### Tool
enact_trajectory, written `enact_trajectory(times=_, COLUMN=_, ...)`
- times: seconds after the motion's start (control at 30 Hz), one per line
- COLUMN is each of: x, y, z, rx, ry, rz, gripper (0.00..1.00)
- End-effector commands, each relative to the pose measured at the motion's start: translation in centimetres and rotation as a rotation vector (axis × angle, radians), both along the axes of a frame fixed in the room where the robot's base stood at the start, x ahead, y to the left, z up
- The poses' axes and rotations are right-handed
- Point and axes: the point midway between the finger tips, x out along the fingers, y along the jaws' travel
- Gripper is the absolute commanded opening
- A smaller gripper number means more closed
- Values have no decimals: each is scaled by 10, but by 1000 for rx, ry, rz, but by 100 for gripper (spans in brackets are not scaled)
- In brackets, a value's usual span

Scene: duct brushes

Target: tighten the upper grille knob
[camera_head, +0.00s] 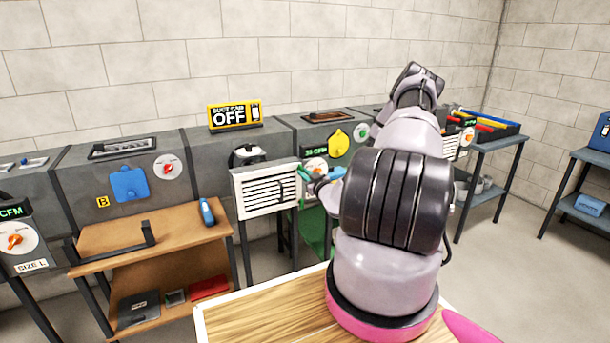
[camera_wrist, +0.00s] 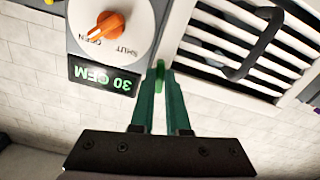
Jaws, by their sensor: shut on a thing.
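The white slatted grille (camera_head: 265,191) hangs open or stands out from the grey duct in the head view, left of my arm. In the wrist view its slats and dark handle (camera_wrist: 252,48) show at upper right. A small green knob (camera_wrist: 160,68) sits at the grille's edge. My gripper (camera_wrist: 161,80) has its teal fingers closed around this knob. In the head view my gripper (camera_head: 305,175) is at the grille's upper right edge, and the knob cannot be made out there. Any other grille knob is hidden or out of view.
A dial with an orange pointer (camera_wrist: 106,24) and a 30 CFM display (camera_wrist: 101,76) are close beside my fingers. A wooden bench (camera_head: 150,235) with a blue tool (camera_head: 207,211) stands left. A yellow OFF sign (camera_head: 235,115) stands on the duct.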

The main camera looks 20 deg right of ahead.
Motion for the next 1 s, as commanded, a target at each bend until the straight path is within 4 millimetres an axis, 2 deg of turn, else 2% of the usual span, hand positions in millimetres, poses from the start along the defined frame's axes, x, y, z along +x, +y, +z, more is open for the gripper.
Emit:
enact_trajectory(times=0.4, x=-1, y=0, z=-2, rx=167, ry=8, rz=-3, gripper=0)
enact_trajectory(times=0.9, x=-1, y=0, z=-2, rx=184, ry=10, rz=-3, gripper=0)
enact_trajectory(times=0.93, x=-1, y=0, z=-2, rx=184, ry=10, rz=-2, gripper=17)
enact_trajectory(times=1.0, x=-1, y=0, z=-2, rx=184, ry=10, rz=-2, gripper=44)
